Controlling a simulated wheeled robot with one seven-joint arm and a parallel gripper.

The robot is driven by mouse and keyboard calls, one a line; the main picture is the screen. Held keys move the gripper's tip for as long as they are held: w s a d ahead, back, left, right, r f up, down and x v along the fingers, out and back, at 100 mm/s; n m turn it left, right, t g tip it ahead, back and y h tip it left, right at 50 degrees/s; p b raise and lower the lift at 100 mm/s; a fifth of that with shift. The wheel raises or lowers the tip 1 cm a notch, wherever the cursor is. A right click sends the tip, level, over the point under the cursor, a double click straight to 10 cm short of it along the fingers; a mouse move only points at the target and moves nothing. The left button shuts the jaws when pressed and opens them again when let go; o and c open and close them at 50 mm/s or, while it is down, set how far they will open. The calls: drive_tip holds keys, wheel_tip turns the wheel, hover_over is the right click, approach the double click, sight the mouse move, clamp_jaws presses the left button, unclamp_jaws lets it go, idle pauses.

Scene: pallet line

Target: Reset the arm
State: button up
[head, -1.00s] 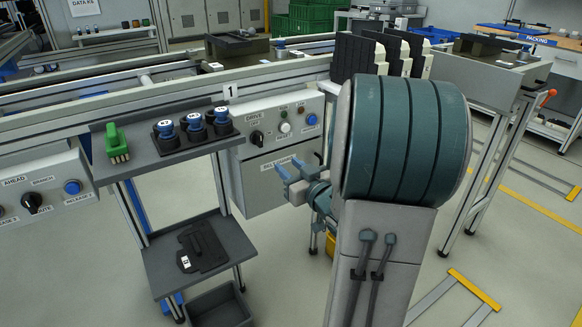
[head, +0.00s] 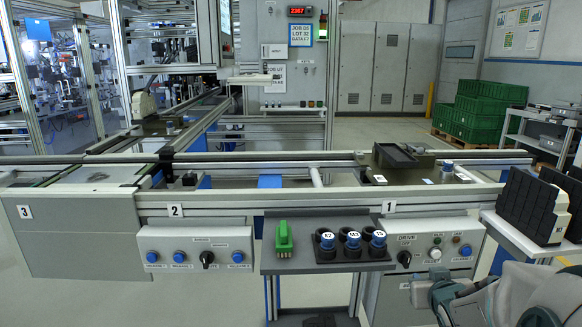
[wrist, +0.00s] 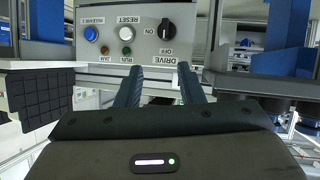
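My arm shows at the lower right of the head view, with its wrist end low in front of the drive panel (head: 436,252). In the wrist view my gripper (wrist: 160,74) has its two dark fingers apart with nothing between them. Past the fingertips, the same drive panel (wrist: 150,70) appears upside down, with a black DRIVE knob (wrist: 166,29), a white reset button (wrist: 127,33) and a blue button (wrist: 91,34). The fingers look clear of the controls; the exact gap cannot be told.
A shelf holds a green tool (head: 284,239) and a black holder (head: 326,252) with several blue-capped items. Black bins (head: 527,208) stand on the right. The conveyor rail (head: 290,198) crosses the view behind the panels. Green crates (head: 480,118) stand at the far right.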

drive_tip(key=s+a+r+g+y+p, duration=0.2)
drive_tip(key=s+a+r+g+p, duration=0.8)
drive_tip(key=s+a+r+p, duration=0.5)
drive_tip(key=s+r+p, duration=0.1)
drive_tip(key=s, duration=0.2)
drive_tip(key=shift+s+a+r+y+p, duration=0.2)
drive_tip(key=shift+s+r+y+p, duration=0.15)
drive_tip(key=shift+s+y+p, duration=0.05)
